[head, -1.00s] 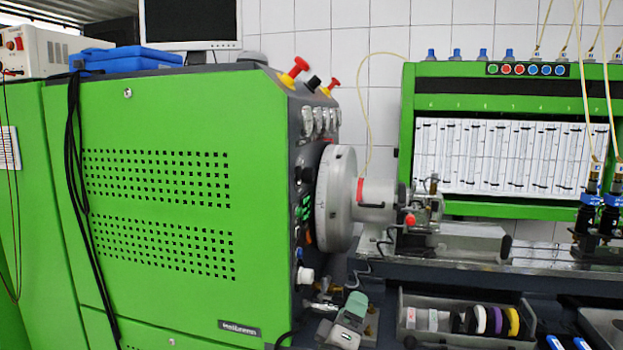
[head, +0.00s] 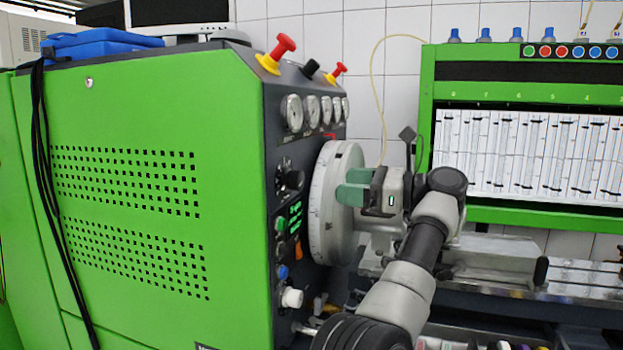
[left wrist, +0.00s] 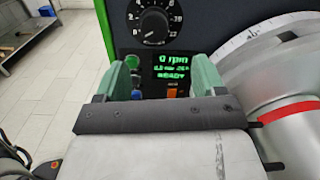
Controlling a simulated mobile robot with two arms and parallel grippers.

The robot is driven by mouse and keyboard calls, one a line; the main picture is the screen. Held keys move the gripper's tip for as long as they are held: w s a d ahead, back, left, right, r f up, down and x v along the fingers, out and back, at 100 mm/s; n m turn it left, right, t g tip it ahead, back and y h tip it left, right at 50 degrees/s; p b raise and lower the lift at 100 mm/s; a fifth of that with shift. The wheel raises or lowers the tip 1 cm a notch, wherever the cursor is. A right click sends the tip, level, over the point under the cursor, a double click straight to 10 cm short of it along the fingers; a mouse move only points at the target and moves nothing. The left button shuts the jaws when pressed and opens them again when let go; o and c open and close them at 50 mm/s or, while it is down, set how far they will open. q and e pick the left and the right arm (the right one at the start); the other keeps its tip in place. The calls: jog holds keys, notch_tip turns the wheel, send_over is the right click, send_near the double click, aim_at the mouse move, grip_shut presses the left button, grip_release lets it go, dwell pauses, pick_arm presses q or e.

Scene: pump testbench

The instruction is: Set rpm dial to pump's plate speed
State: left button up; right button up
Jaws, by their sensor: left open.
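The rpm dial (head: 290,180) is a black knob on the dark control panel at the green cabinet's end. In the left wrist view the rpm dial (left wrist: 154,25) sits inside a white numbered scale, beyond my fingertips. Below it a display (left wrist: 172,68) reads 0 rpm and READY in green. My left gripper (head: 349,184) is open, its green fingers pointing toward the panel, apart from the knob. In the left wrist view the left gripper (left wrist: 160,65) has nothing between its fingers. The pump's plate cannot be made out. My right gripper is not in view.
A large graduated flywheel (head: 330,205) stands right of the panel, close to my gripper. A silver cylinder with a red band (left wrist: 295,125) is beside it. Red-and-yellow knobs (head: 277,52) and gauges (head: 293,112) sit above the dial. A white knob (head: 291,298) sticks out below.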

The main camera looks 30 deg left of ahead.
aim_at(302, 181)
pick_arm(q)
jog(key=a, duration=0.1)
jog(key=s+a, duration=0.1)
jog(key=a, duration=0.1)
jog(key=s+a, duration=0.1)
jog(key=shift+s+a+r, duration=0.2)
jog(key=shift+a+r, duration=0.05)
jog(key=shift+a, duration=0.05)
jog(key=x, duration=0.2)
jog(key=shift+w+a+f, duration=0.15)
jog(key=shift+a, duration=0.3)
jog(key=x, duration=0.2)
jog(key=shift+a, duration=0.4)
jog(key=shift+c, duration=0.3)
jog(key=c, duration=0.9)
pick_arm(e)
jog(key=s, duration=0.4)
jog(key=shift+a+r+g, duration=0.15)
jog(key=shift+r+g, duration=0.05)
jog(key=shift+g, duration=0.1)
